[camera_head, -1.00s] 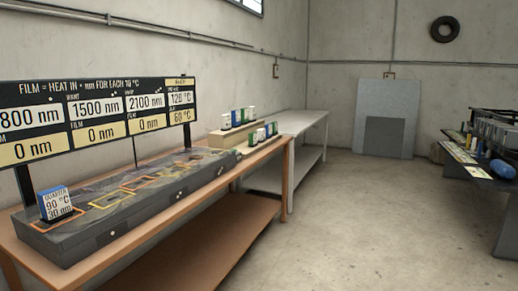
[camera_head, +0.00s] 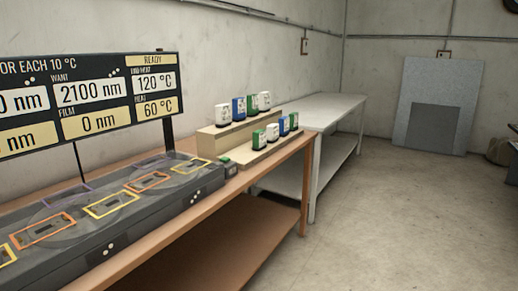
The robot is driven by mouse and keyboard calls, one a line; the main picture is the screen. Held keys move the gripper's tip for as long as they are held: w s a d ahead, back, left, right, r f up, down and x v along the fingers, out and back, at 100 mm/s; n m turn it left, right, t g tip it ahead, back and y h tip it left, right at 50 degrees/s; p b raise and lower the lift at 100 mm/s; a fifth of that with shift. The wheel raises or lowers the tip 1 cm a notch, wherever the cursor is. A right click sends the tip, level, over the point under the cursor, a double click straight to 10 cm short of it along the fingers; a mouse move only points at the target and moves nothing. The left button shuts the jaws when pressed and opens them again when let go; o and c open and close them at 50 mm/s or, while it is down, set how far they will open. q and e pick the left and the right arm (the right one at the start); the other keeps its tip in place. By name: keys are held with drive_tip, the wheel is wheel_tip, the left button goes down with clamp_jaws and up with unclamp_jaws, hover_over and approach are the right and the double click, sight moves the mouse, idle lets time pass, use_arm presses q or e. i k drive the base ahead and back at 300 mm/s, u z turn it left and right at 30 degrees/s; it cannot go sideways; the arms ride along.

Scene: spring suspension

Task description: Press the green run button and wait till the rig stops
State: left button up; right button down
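The rig (camera_head: 125,240) is a long dark grey box on the bench, with yellow, orange and purple outlined slots on top. A small green-topped block (camera_head: 229,167) sits at its right end and may be the run button. It is too small to read. The board (camera_head: 90,100) above shows READY, want 2100 nm, film 0 nm, 120 °C and heat 60 °C. Its left part is cut off. Neither of my grippers is in view.
Several small white, blue and green blocks stand on a stepped wooden rack (camera_head: 225,142) at the right of the wooden bench (camera_head: 265,180). A white table (camera_head: 325,112) stands behind. A grey panel (camera_head: 435,85) leans on the wall. The floor (camera_head: 400,220) is clear.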

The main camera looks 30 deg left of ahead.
sight(224, 160)
drive_tip(key=u, duration=0.65)
drive_tip(key=i, duration=1.25)
drive_tip(key=u, duration=1.15)
